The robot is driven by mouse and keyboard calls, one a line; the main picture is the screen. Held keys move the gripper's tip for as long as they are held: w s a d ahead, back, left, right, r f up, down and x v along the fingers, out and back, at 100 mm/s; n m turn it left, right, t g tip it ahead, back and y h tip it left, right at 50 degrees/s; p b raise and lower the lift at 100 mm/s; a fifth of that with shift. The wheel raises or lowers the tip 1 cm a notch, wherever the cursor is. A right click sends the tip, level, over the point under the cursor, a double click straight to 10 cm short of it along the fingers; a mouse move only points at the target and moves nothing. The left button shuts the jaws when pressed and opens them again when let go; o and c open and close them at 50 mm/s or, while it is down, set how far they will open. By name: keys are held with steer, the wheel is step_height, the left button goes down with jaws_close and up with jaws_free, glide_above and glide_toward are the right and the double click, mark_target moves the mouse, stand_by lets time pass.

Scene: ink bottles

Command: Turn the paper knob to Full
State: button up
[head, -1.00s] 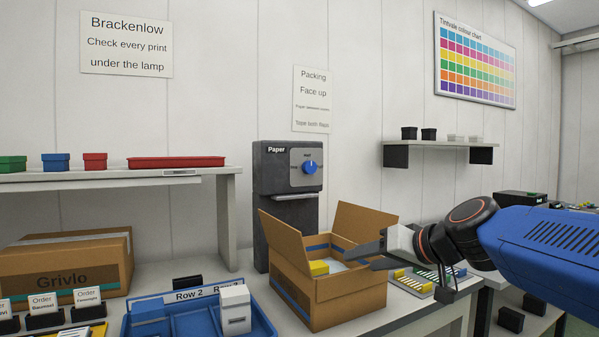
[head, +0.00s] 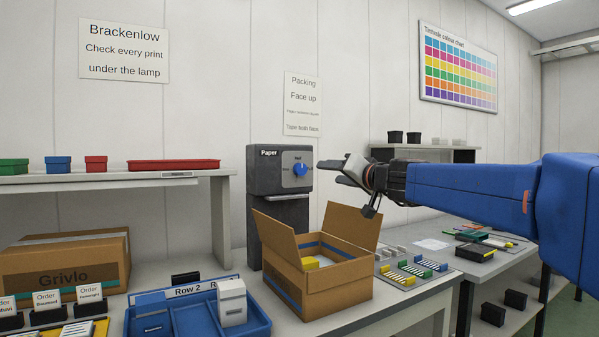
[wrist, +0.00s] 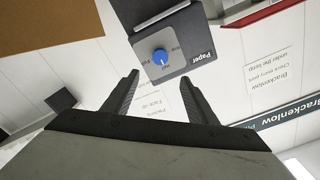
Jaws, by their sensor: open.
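The paper knob (head: 301,169) is a round blue knob on the grey panel of a dark box (head: 264,182) labelled "Paper" against the wall. In the wrist view, upside down, the knob (wrist: 160,57) shows a pale mark that seems to point at the label above it in the head view, probably "Half". The other labels around it are too small to read surely. My gripper (head: 328,172) is open and empty, just right of the box in the head view. In the wrist view its fingers (wrist: 160,78) reach toward the knob, which lies between and beyond their tips, apparently untouched.
An open cardboard box (head: 340,293) with a yellow item inside stands in front of the paper box. A blue tray (head: 255,322) is at its left. A shelf (head: 120,181) with small boxes is at the left. Free air surrounds my gripper.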

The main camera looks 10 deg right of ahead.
mark_target(302, 170)
steer(key=x, duration=1.6)
steer(key=shift+w+a+f, duration=0.1)
steer(key=shift+w+a, duration=0.05)
steer(key=shift+w, duration=0.2)
steer(key=c, duration=1.1)
